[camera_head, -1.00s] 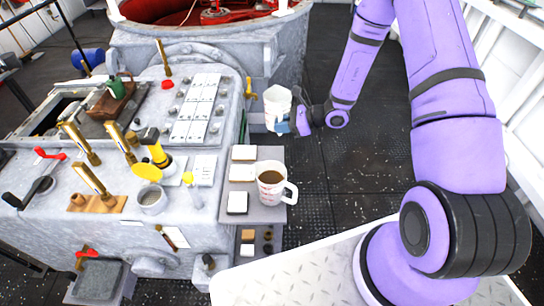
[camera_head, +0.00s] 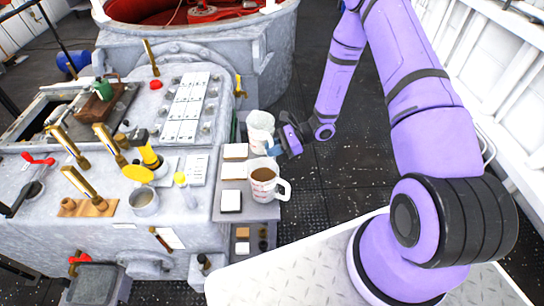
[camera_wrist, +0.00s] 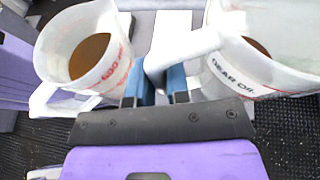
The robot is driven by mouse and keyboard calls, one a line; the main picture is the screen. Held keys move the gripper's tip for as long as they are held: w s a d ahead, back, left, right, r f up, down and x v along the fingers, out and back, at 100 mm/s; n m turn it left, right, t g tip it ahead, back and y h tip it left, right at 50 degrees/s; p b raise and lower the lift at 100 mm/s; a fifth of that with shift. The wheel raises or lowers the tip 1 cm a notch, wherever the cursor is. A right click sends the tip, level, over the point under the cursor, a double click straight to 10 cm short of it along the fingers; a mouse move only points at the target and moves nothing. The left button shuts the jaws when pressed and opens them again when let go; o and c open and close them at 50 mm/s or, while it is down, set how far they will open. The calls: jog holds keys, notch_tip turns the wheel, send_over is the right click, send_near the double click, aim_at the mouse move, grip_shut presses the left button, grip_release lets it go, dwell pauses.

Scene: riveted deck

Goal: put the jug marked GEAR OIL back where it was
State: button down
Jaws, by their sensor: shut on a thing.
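The jug marked GEAR OIL (camera_head: 261,126) is a translucent white jug. In the wrist view it (camera_wrist: 262,70) is on the right, its lettering facing me and brown liquid inside. My gripper (camera_head: 281,147) is shut on its handle; the blue fingers (camera_wrist: 158,82) show in the wrist view. The jug is upright at the far end of the grey side shelf (camera_head: 262,212); I cannot tell whether its base touches. A second similar jug (camera_head: 265,183) with brown liquid and red markings stands nearer on the shelf. It also shows at left in the wrist view (camera_wrist: 88,55).
Several white and tan square pads lie along the shelf's left side, one of them a white pad (camera_head: 231,201). The grey console (camera_head: 105,235) with brass levers and a yellow-topped device stands left. Dark floor (camera_head: 315,190) is open to the right.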

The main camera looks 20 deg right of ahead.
jog(key=shift+f, duration=1.95)
jog(key=shift+f, duration=0.15)
jog(key=c, duration=1.1)
grip_release()
jog(key=shift+d+r, duration=0.15)
jog(key=shift+r, duration=0.05)
jog(key=v, duration=1.1)
jog(key=shift+d, duration=0.3)
